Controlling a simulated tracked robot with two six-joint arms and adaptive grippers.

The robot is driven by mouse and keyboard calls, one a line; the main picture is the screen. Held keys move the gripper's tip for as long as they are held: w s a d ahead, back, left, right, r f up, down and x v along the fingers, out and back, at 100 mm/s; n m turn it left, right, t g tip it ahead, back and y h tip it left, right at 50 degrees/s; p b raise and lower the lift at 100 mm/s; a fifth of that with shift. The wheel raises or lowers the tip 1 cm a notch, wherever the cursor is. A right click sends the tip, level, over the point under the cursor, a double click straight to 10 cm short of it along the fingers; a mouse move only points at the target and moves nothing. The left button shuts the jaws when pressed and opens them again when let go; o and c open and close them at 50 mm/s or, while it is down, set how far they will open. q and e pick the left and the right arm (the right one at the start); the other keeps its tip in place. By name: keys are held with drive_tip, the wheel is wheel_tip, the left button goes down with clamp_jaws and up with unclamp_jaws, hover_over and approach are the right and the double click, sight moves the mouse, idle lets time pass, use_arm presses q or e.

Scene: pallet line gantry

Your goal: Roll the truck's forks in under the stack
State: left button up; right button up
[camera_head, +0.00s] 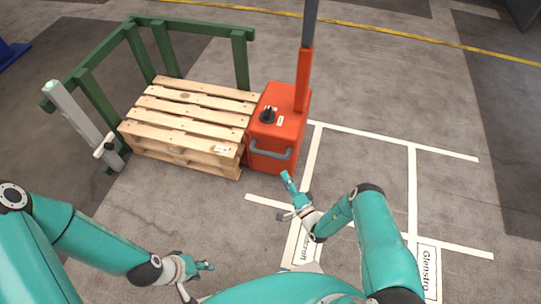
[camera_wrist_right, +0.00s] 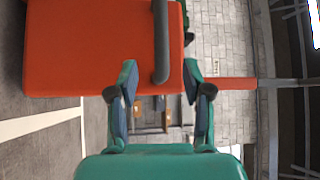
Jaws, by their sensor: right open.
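The orange truck (camera_head: 276,128) stands against the right side of the wooden pallet stack (camera_head: 190,114). Its forks are hidden from view. A grey handle (camera_head: 268,152) curves out of the truck's near face. My right gripper (camera_head: 288,196) is open and empty, just in front of and right of that handle. In the right wrist view the open fingers (camera_wrist_right: 159,82) point at the orange body (camera_wrist_right: 90,50), and the grey handle (camera_wrist_right: 161,45) shows between the fingertips; I cannot tell whether they touch. My left gripper (camera_head: 197,279) looks open and empty, low over the floor at the bottom.
A green rail frame (camera_head: 128,34) borders the stack at the back and left, with a grey post (camera_head: 82,122) at its near left. White floor lines (camera_head: 412,190) mark bays on the right, where the floor is clear. A yellow line (camera_head: 400,34) crosses the back.

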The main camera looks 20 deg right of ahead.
sight(270, 155)
drive_tip(key=b+x, duration=0.2)
drive_tip(key=x, duration=0.8)
drive_tip(key=shift+w+a+f+b, duration=0.1)
drive_tip(key=shift+b, duration=0.3)
drive_tip(key=shift+x, duration=0.8)
drive_tip(key=shift+c, duration=0.2)
clamp_jaws()
